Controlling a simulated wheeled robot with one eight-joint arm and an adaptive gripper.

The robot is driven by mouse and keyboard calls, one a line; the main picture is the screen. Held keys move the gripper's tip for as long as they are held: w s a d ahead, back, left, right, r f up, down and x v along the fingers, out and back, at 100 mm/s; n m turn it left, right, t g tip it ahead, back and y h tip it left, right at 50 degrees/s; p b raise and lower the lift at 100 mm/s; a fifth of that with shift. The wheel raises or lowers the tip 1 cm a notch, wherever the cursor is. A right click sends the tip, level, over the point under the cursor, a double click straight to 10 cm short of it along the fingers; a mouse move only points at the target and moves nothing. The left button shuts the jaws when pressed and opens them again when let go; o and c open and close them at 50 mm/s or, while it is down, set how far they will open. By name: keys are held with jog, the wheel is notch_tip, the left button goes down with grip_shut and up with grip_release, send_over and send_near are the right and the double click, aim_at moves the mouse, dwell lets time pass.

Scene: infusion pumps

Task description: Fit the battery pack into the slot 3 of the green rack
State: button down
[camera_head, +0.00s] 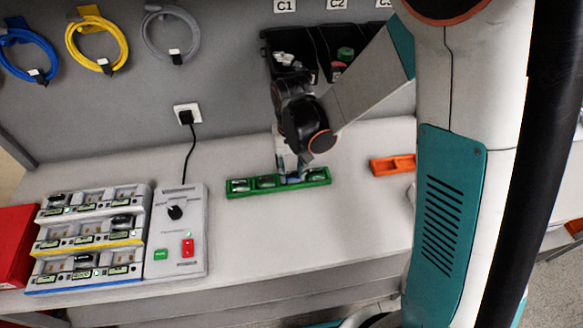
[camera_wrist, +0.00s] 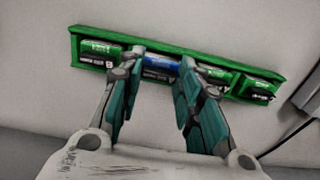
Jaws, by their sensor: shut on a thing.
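The green rack (camera_head: 300,189) lies on the table and also shows in the wrist view (camera_wrist: 172,46). My gripper (camera_head: 290,174) is over it, pointing down. In the wrist view its two fingers (camera_wrist: 161,57) are shut on a blue battery pack (camera_wrist: 160,64). The pack is at the third place from the left in the head view, between green packs on both sides. It appears within the rack's outline, but the fingers hide its ends and I cannot tell whether it is fully seated. The slot numbers are not legible.
A charger with several bays (camera_head: 90,235) and a control box (camera_head: 178,235) stand at the left, with a red box (camera_head: 15,245) beside them. An orange rack (camera_head: 393,165) lies to the right. Black bins (camera_head: 310,50) are behind. The front of the table is clear.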

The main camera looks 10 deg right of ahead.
jog(key=shift+f+b, duration=0.3)
jog(key=c, duration=1.1)
grip_release()
jog(key=shift+o, duration=0.2)
jog(key=shift+r, duration=3.75)
